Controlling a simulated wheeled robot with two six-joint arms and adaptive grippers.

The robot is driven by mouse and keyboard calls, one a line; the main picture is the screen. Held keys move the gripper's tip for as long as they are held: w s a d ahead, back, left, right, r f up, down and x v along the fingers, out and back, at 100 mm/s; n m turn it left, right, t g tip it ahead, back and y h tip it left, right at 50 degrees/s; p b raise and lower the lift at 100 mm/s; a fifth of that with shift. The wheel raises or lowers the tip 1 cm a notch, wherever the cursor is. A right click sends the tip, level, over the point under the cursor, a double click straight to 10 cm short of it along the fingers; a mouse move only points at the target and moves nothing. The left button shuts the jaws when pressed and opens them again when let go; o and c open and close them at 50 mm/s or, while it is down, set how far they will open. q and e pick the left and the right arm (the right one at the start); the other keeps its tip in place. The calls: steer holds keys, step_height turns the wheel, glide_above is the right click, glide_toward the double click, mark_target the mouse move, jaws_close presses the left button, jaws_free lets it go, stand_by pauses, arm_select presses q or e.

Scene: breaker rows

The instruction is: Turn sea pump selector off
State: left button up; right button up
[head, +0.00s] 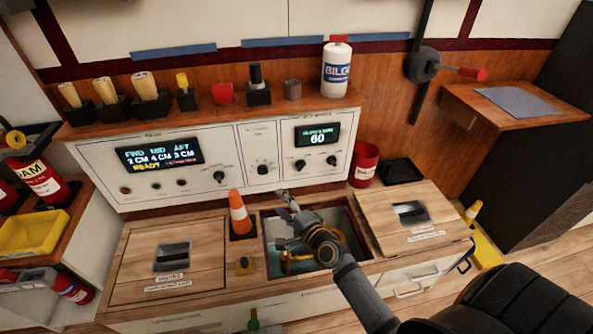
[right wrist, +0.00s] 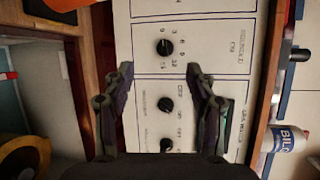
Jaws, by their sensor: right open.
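The white control panel (head: 236,155) stands upright at the back of the counter. Its right section has two black selector knobs, a left one (head: 302,165) and a right one (head: 331,161), below a display (head: 317,133) reading 60. In the right wrist view these are the upper knob (right wrist: 167,104) and the lower knob (right wrist: 167,146). The labels are too small to tell which is the sea pump selector. My right gripper (head: 284,196) is open and empty, in front of and below the panel. In the right wrist view its fingers (right wrist: 160,71) are apart, with panel between them. My left gripper is out of view.
Another knob (head: 262,169) sits in the panel's middle section. A red can (head: 364,165) stands right of the panel. A bilge bottle (head: 336,70) stands on the ledge above.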

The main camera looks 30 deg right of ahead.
mark_target(301, 168)
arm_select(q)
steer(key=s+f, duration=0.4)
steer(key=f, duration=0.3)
arm_select(e)
steer(key=w+d+m+h, duration=0.2)
steer(key=d+m, duration=0.1)
steer(key=m, duration=0.1)
steer(key=w+d+m+h, duration=0.3)
steer(key=d+m, duration=0.1)
steer(key=w+d+f+m+t+h, duration=0.1)
steer(key=w+d+m+h, duration=0.1)
steer(key=d+m, duration=0.1)
steer(key=shift+w+d+m, duration=0.3)
steer(key=shift+d+m, duration=0.1)
steer(key=shift+d, duration=0.05)
steer(key=b+x, duration=0.1)
steer(key=x, duration=0.3)
steer(key=shift+f, duration=0.1)
steer(key=shift+w+d+b, duration=0.15)
steer(key=shift+w+b, duration=0.15)
steer(key=shift+w, duration=0.15)
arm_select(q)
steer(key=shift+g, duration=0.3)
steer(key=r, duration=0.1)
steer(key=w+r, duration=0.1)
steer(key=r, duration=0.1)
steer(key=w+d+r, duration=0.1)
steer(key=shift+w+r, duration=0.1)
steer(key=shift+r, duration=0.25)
